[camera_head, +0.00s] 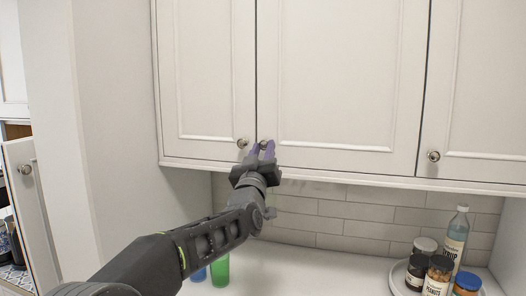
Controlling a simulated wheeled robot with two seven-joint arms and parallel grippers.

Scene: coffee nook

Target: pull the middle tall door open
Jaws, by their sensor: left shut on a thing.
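The middle tall door (345,70) is a white panelled cupboard door in the upper centre of the head view. It looks flush with its neighbours, with only a thin dark gap along its left edge. Its round metal knob (264,144) is at its lower left corner and is partly hidden by my fingers. My left gripper (263,149) reaches up from below and is shut on this knob. My right gripper is not in view.
A left door (208,70) with its own knob (242,143) is close beside my gripper. A right door (485,90) also looks closed. Below, the counter (310,272) holds a green cup (220,270) and a round tray (398,277) with jars and a bottle (456,236).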

